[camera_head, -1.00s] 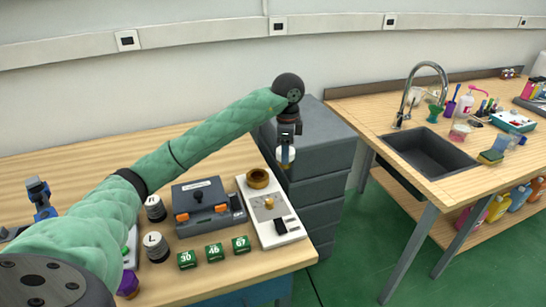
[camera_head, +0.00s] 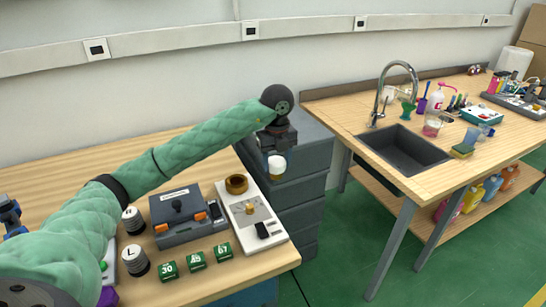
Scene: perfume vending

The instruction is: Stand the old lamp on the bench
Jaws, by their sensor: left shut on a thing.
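That thing hangs upright in front of the grey drawer cabinet (camera_head: 305,175), apart from the bench top as far as I can see. Its upper part is hidden by the fingers. My right gripper is not in view.
On the bench stand a grey box with orange parts (camera_head: 186,217), a white device with a brass ring (camera_head: 250,215), green numbered blocks (camera_head: 196,259) and white-topped weights (camera_head: 134,260). At right is a second bench with a sink (camera_head: 402,150). The bench's back part is clear.

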